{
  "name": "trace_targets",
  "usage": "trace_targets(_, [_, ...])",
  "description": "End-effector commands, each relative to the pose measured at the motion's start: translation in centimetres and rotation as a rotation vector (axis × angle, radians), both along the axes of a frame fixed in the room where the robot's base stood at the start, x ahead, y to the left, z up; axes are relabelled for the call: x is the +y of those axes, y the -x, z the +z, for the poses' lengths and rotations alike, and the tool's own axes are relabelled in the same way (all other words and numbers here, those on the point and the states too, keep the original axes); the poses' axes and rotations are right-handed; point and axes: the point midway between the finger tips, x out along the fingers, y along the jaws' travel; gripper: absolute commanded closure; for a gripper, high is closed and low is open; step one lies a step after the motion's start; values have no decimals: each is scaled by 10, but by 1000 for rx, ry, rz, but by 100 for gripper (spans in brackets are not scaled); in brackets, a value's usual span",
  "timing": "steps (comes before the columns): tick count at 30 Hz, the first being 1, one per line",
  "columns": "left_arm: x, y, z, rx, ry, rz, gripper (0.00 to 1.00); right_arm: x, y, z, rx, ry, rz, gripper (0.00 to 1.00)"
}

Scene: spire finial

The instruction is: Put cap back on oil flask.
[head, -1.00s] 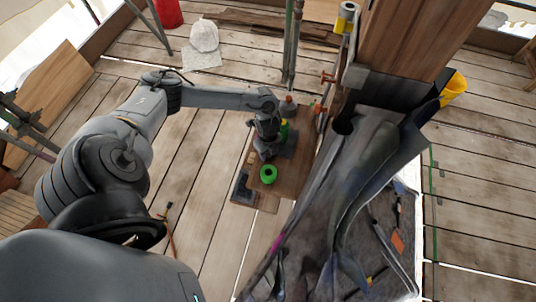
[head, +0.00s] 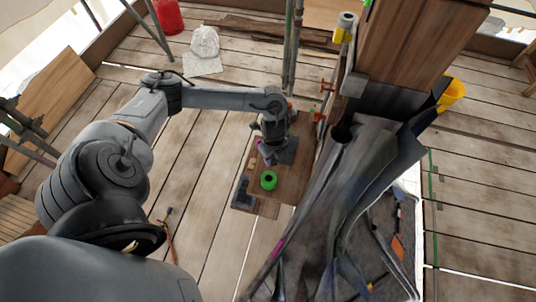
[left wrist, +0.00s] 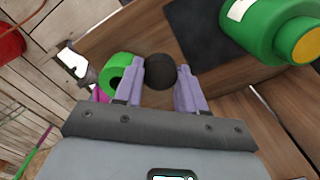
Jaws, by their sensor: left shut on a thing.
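The green oil flask (left wrist: 262,28) shows at the upper right of the left wrist view, with an orange-yellow end (left wrist: 307,46). In the head view my left arm hides it. My left gripper (left wrist: 160,88) is shut on a dark round thing, which looks like the cap (left wrist: 160,71), between its two purple-grey fingers. The flask is apart from the held cap, to its right in the wrist view. In the head view the left gripper (head: 268,160) is over the wooden board, just beyond the green roll. My right gripper is not in view.
A green tape-like roll (head: 268,181) sits on the board (head: 290,184), close to the left fingers; it also shows in the wrist view (left wrist: 116,72). A dark square pad (left wrist: 205,35) lies near the flask. A wooden post (head: 415,40) and dark draped sheeting (head: 350,190) stand to the right.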

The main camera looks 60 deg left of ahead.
Motion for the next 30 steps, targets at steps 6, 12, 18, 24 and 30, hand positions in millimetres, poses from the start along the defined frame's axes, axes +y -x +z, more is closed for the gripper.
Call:
trace_targets(6, [-42,-7,26,-3,2,-4,88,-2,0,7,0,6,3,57])
trace_targets(12, [-68,-10,45,-3,0,-2,88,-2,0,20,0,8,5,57])
trace_targets(18, [-82,-11,51,-1,0,-1,88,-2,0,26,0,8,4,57])
trace_targets(24, [-85,-11,51,0,-1,1,88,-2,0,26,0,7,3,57])
trace_targets(30, [-84,-11,51,0,0,1,88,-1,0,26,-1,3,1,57])
